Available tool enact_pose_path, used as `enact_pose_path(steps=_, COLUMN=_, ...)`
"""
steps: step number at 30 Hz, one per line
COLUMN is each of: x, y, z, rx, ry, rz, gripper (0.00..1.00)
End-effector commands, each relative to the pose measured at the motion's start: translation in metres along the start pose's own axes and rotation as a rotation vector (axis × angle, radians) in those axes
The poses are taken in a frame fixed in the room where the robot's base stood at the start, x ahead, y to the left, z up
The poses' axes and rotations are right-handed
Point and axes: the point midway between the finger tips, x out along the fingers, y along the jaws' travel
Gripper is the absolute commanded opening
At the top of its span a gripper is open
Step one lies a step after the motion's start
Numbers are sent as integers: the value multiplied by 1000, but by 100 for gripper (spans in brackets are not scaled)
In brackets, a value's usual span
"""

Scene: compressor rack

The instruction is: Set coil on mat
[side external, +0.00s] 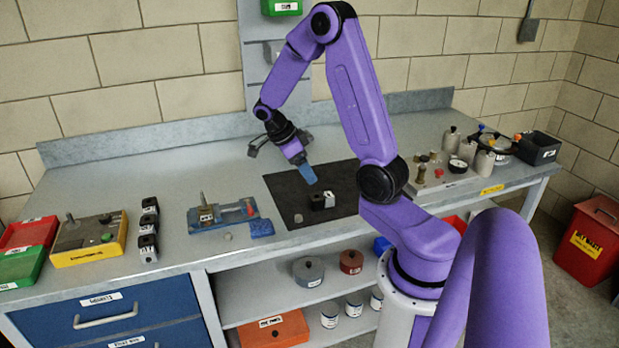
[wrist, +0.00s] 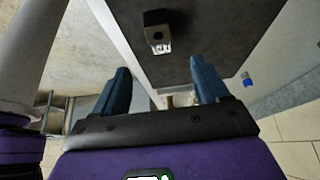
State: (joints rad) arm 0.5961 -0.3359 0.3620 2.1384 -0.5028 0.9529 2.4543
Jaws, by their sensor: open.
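A coil (side external: 322,200), a small black block with a pale metal part, rests on the dark mat (side external: 283,189) in the side view. In the wrist view the coil (wrist: 158,32) lies on the mat (wrist: 218,30) beyond my fingertips. My gripper (side external: 308,175) is above the mat, a little up and left of the coil in the side view, and apart from it. In the wrist view my gripper (wrist: 159,67) has its two blue fingers spread with nothing between them.
Several similar black blocks (side external: 149,227) stand in a row at the left. A blue fixture (side external: 222,214) is left of the mat, and a yellow box (side external: 90,240) is farther left. A tray of small parts (side external: 450,175) is at the right. Bare bench lies behind the blue fixture.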

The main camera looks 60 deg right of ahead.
Motion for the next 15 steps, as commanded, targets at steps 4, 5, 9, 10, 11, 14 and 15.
enact_pose_path(steps=4, x=-10, y=5, z=6, rx=-73, ry=-12, rz=-14, gripper=74)
enact_pose_path(steps=5, x=-14, y=8, z=9, rx=-111, ry=-17, rz=-21, gripper=74)
enact_pose_path(steps=9, x=-35, y=30, z=31, rx=-417, ry=-50, rz=-81, gripper=74)
enact_pose_path(steps=10, x=-40, y=38, z=36, rx=-500, ry=-58, rz=-97, gripper=74)
enact_pose_path(steps=11, x=-45, y=45, z=42, rx=-587, ry=-65, rz=-113, gripper=74)
enact_pose_path(steps=14, x=-60, y=72, z=56, rx=-876, ry=-83, rz=-172, gripper=74)
enact_pose_path(steps=15, x=-65, y=83, z=61, rx=-992, ry=-89, rz=-197, gripper=74)
